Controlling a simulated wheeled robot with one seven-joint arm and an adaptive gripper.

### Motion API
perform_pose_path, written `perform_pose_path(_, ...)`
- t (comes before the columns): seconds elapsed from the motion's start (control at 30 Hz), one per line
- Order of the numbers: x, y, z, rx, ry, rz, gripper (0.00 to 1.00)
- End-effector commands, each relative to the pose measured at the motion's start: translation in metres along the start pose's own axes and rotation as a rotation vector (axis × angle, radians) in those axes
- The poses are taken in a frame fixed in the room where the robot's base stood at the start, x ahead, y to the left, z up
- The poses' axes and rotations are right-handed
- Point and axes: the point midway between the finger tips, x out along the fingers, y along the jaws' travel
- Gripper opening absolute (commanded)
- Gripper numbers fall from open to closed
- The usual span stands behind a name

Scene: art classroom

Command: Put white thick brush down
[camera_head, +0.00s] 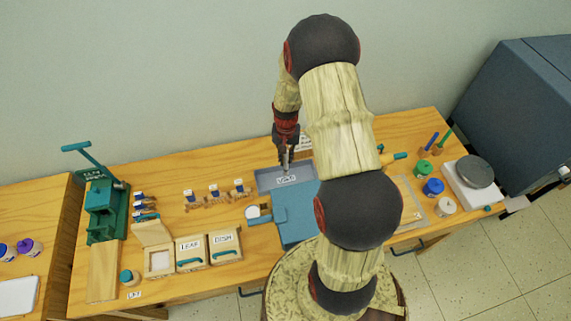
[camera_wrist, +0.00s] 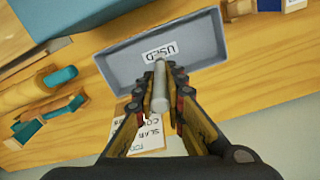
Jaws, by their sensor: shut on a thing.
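My gripper (camera_wrist: 161,92) is shut on the white thick brush (camera_wrist: 160,88), a pale cylinder between its two fingers in the wrist view. The brush's far end points toward the grey tray (camera_wrist: 118,67) labelled USED. In the head view my gripper (camera_head: 285,158) hangs pointing down over the tray (camera_head: 264,180) at the back of the table. The fingers partly cover the tray's label. I cannot tell whether the brush touches the tray floor. No other thing shows inside the tray.
A teal-blue board or box (camera_head: 297,222) lies just in front of the tray. LEAF (camera_head: 190,254) and DISH (camera_head: 224,246) boxes stand to the left, with a green press (camera_head: 106,208) farther left. Colored pots (camera_head: 433,188) and a scale (camera_head: 473,184) stand right. A paper card (camera_wrist: 146,136) lies beside the tray.

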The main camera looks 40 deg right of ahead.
Motion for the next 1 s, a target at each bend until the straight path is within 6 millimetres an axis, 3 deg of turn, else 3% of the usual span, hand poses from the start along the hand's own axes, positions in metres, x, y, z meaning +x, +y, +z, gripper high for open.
perform_pose_path(0.33,0.037,0.000,0.000,0.000,-0.001,0.000,0.00)
perform_pose_path(0.73,0.043,0.000,0.000,0.000,0.001,0.000,0.00)
perform_pose_path(0.77,0.042,0.000,0.000,0.000,0.001,0.000,0.13)
perform_pose_path(1.0,0.041,0.000,0.000,0.000,0.001,0.000,0.27)
